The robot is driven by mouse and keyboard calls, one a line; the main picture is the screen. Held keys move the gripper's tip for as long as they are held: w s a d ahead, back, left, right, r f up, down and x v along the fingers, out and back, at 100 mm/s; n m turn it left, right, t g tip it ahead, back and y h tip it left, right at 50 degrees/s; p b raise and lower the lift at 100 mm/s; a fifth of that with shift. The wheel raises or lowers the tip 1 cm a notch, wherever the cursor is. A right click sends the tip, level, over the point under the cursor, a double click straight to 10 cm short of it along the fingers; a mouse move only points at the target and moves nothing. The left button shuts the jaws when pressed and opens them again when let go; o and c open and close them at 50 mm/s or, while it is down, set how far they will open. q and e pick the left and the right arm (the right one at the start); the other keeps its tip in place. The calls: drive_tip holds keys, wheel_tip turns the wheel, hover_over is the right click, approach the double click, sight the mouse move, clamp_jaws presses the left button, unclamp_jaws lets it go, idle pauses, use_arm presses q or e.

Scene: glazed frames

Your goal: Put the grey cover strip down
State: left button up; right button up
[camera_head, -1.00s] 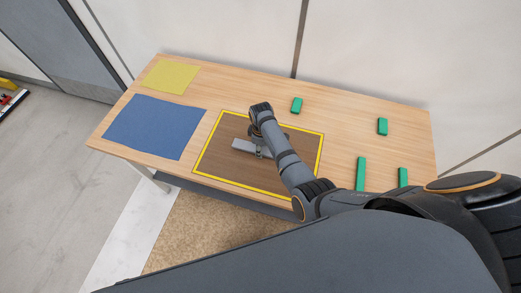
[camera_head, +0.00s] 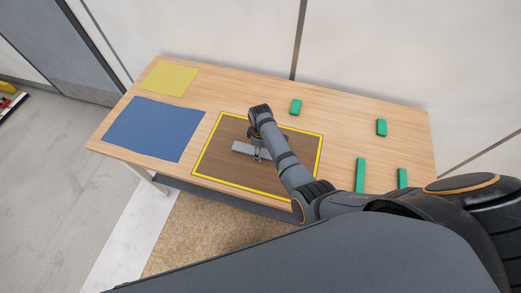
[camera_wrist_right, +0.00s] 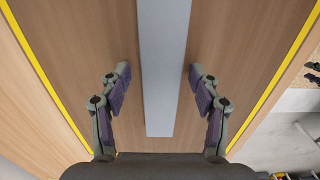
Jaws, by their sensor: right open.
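The grey cover strip (camera_head: 243,148) lies within the yellow-bordered brown area (camera_head: 222,165) on the table, partly hidden by my right arm in the head view. In the right wrist view the strip (camera_wrist_right: 165,70) runs from the top edge down between the fingers. My right gripper (camera_wrist_right: 160,78) is open, with one finger on each side of the strip and a visible gap to both. It also shows in the head view (camera_head: 257,154), over the strip. My left gripper is in neither view.
A blue mat (camera_head: 155,127) and a yellow mat (camera_head: 170,78) lie on the left of the table (camera_head: 350,125). A wall rises behind the table.

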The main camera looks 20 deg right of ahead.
wheel_tip(320, 180, up, 12)
drive_tip(key=p, duration=0.7)
drive_tip(key=shift+f, duration=0.1)
